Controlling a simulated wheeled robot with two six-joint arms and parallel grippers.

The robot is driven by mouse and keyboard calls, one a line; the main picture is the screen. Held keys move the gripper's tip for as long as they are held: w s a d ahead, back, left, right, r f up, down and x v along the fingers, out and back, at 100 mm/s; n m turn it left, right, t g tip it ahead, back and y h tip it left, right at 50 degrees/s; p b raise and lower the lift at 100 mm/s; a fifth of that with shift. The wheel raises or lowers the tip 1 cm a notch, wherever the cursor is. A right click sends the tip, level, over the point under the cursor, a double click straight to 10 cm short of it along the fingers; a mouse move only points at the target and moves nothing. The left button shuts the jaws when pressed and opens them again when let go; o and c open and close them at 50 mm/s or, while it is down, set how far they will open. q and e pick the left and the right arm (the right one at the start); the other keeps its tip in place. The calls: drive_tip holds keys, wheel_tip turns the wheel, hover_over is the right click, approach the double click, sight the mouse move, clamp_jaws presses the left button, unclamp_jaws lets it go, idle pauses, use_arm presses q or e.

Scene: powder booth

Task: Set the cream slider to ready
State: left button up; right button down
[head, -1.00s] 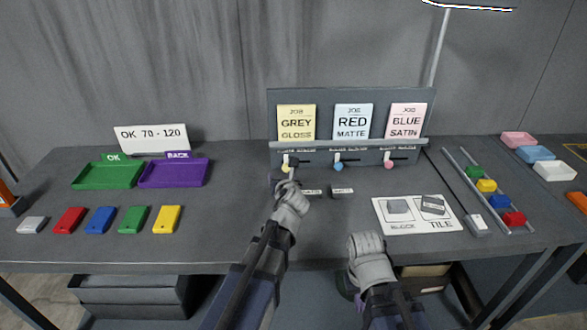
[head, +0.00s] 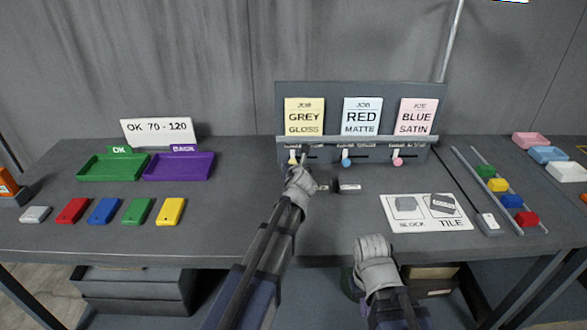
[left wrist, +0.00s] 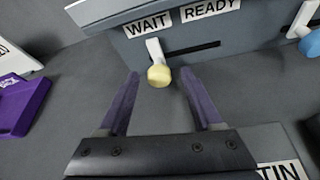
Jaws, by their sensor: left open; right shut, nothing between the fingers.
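The cream slider (head: 292,161) is a round pale yellow knob on a white stem, under the yellow grey gloss card. In the left wrist view the cream knob (left wrist: 159,77) stands at the left end of its dark slot, below the WAIT label (left wrist: 148,25). The READY label (left wrist: 210,7) is to the right, over the slot's free length. My left gripper (head: 301,164) is open at the panel, its purple fingers (left wrist: 160,85) apart with the knob between their tips; I cannot tell whether they touch it. My right gripper (head: 372,244) is shut and empty at the table's front edge.
A blue slider (head: 346,161) and a pink slider (head: 397,161) sit to the right on the same panel (head: 440,110). A rail (head: 360,140) runs above the sliders. Small labelled plates (head: 349,187) lie in front.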

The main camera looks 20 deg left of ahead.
use_arm(q)
drive_tip(key=shift+c, duration=0.4)
clamp_jaws()
idle(1.0)
